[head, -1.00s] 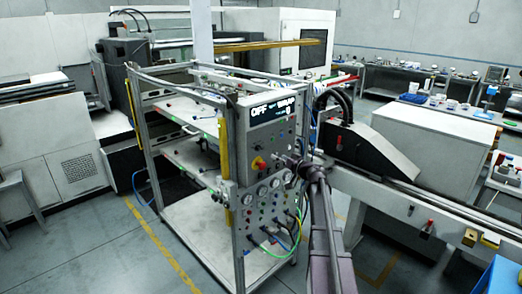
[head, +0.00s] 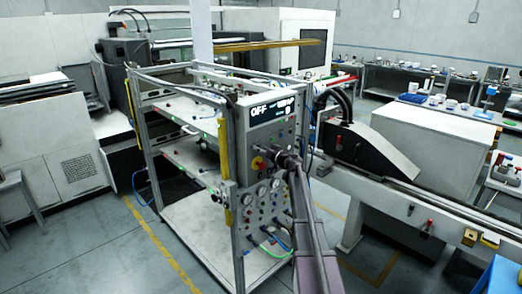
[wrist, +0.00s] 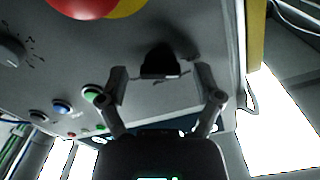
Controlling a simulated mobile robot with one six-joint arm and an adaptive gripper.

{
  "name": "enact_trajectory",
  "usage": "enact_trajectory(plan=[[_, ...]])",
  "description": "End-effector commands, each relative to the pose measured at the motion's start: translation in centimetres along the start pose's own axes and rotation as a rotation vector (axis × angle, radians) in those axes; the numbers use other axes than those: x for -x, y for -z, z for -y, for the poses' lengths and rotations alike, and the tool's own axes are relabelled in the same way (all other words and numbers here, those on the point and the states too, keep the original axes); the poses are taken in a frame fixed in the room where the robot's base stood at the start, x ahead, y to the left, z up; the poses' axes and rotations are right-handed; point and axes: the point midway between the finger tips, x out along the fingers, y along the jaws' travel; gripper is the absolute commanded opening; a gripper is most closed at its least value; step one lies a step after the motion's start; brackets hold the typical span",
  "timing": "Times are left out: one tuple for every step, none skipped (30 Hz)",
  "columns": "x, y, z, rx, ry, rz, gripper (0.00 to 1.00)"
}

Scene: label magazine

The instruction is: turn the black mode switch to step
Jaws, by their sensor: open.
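The black mode switch (wrist: 158,60) stands out from the grey panel in the wrist view, with small marks at its base. My gripper (wrist: 162,84) is open, one fingertip to the left and one to the right of the switch. The switch lies about midway between them, and no contact shows. In the head view my gripper (head: 283,160) is close to the front of the control panel (head: 246,142) and hides the switch there. The panel's display (head: 271,109) reads OFF at its left.
A red stop button on yellow (wrist: 85,6) sits near the switch in the wrist view. A grey knob (wrist: 10,50), a green button (wrist: 92,94) and a blue button (wrist: 62,107) are to the left. Gauges and hoses fill the lower panel (head: 252,222).

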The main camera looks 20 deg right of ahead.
Motion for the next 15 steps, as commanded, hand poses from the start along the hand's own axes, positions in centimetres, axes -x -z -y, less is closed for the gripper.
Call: enact_trajectory(plan=[[-0.01, 0.0, 0.0, 0.0, 0.0, 0.0, 0.83], [0.0, 0.0, 0.0, 0.0, 0.0, 0.0, 0.83], [0.01, 0.0, 0.01, 0.0, 0.0, 0.0, 0.83], [0.01, 0.0, 0.0, 0.0, 0.0, 0.0, 0.83], [0.02, 0.0, 0.0, 0.0, 0.0, 0.0, 0.83], [0.02, 0.0, 0.0, 0.0, 0.0, 0.0, 0.83], [0.03, 0.0, 0.0, 0.0, 0.0, 0.0, 0.74], [0.03, 0.0, 0.0, 0.0, 0.0, 0.0, 0.66], [0.03, 0.0, 0.0, 0.0, 0.0, 0.0, 0.54], [0.03, 0.0, 0.0, 0.0, 0.0, 0.0, 0.45], [0.03, 0.0, 0.0, 0.0, 0.0, 0.0, 0.36], [0.03, 0.0, -0.01, 0.0, 0.0, 0.0, 0.24], [0.03, 0.0, -0.01, 0.0, 0.0, 0.0, 0.15], [0.01, 0.0, 0.01, 0.0, 0.0, 0.0, 0.06], [-0.03, -0.01, 0.04, 0.0, 0.001, 0.0, 0.01]])
